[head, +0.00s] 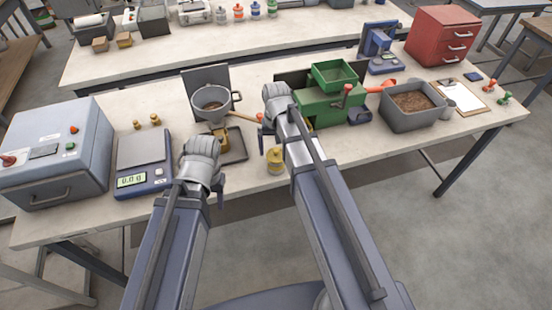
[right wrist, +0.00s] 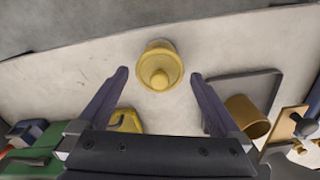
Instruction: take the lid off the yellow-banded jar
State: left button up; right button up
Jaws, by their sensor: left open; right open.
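The yellow-banded jar (head: 275,166) stands upright near the front edge of the bench, with its yellow knobbed lid on. In the right wrist view I see the lid (right wrist: 160,72) from above, roughly centred between the fingers. My right gripper (right wrist: 158,75) is open and empty, its fingertips on either side of the lid in that view, apart from it. In the head view the right gripper (head: 284,138) is partly hidden by its own arm. My left gripper (head: 200,195) is open, left of the jar, in front of the scale; its fingers are mostly hidden.
A dark tray (head: 238,146) with a yellow container and funnel (head: 212,98) stands left of the jar. The scale (head: 143,160) and a grey-blue box (head: 50,150) are at left.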

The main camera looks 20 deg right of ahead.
jog(key=shift+f, duration=0.55)
pick_arm(q)
jog(key=shift+f, duration=0.5)
pick_arm(e)
jog(key=c, duration=1.1)
pick_arm(q)
jog(key=shift+r, duration=0.1)
pick_arm(e)
jog(key=shift+r, duration=0.15)
